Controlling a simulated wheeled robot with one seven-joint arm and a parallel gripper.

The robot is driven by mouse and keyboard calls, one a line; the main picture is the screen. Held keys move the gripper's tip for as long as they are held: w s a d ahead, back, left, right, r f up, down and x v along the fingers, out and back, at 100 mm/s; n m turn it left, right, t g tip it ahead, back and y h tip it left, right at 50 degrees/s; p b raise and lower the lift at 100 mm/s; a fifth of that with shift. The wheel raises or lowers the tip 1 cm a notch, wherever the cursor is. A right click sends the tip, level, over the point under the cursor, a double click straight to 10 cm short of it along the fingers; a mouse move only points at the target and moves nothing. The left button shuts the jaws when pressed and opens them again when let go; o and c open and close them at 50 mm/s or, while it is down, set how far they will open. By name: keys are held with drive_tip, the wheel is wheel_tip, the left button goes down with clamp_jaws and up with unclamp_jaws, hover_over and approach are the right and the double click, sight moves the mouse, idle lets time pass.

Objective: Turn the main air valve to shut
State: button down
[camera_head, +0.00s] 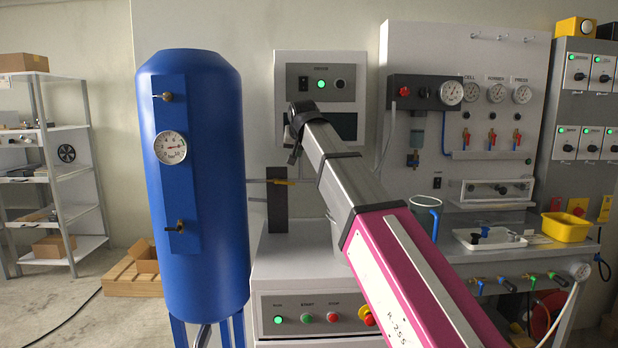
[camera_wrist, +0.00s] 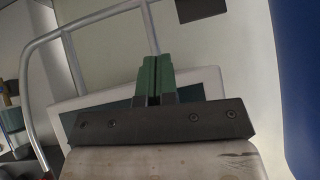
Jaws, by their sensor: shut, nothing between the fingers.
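In the wrist view my gripper (camera_wrist: 154,78) shows green fingers closed together and empty. The lever cannot be made out in that view.
A bent grey tube (camera_wrist: 88,18) is near my gripper in the wrist view.

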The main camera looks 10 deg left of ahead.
sight(285, 183)
drive_tip(key=s+f+x, duration=0.2)
drive_tip(key=x, duration=1)
drive_tip(key=shift+w, duration=0.25)
drive_tip(key=shift+f, duration=0.15)
